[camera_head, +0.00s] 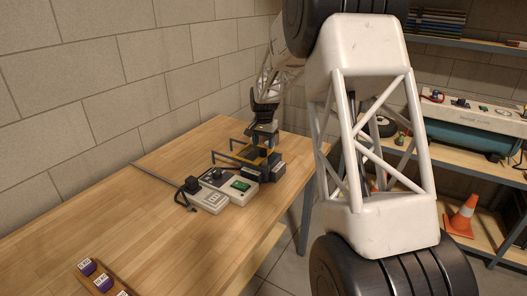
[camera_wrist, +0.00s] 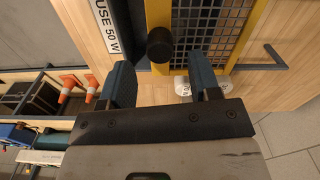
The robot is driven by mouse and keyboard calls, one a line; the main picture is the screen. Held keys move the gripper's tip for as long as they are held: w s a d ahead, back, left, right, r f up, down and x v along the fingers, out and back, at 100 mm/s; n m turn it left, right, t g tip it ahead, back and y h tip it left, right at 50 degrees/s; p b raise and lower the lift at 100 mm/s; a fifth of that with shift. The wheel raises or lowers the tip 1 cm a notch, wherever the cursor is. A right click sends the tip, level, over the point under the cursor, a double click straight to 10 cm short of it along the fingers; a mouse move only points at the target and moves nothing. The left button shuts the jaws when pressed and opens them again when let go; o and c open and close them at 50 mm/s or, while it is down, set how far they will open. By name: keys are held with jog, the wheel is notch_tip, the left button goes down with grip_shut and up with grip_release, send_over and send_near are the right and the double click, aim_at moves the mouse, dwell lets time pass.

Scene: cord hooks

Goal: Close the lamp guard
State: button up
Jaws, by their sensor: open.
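The lamp (camera_head: 268,173), dark with a yellow frame, stands near the far end of the wooden bench. The guard (camera_wrist: 217,30) shows in the wrist view as a dark mesh in a yellow frame, at the top. A round black knob (camera_wrist: 160,44) sits at the guard's left edge. My gripper (camera_wrist: 160,66) is open, with one finger on each side of the knob and slightly nearer the camera; contact cannot be told. In the head view my gripper (camera_head: 263,136) is right above the lamp and partly hides it. How far the guard is open cannot be told.
Grey boxes (camera_head: 214,199) with a cord lie left of the lamp. A wooden block with purple-labelled pieces (camera_head: 103,283) is at the near edge. A block wall is behind. Shelves and an orange cone (camera_head: 461,218) stand right. The bench's left half is mostly clear.

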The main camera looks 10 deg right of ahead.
aim_at(264, 150)
jog(key=shift+f, duration=1.95)
jog(key=shift+c, duration=0.2)
grip_shut()
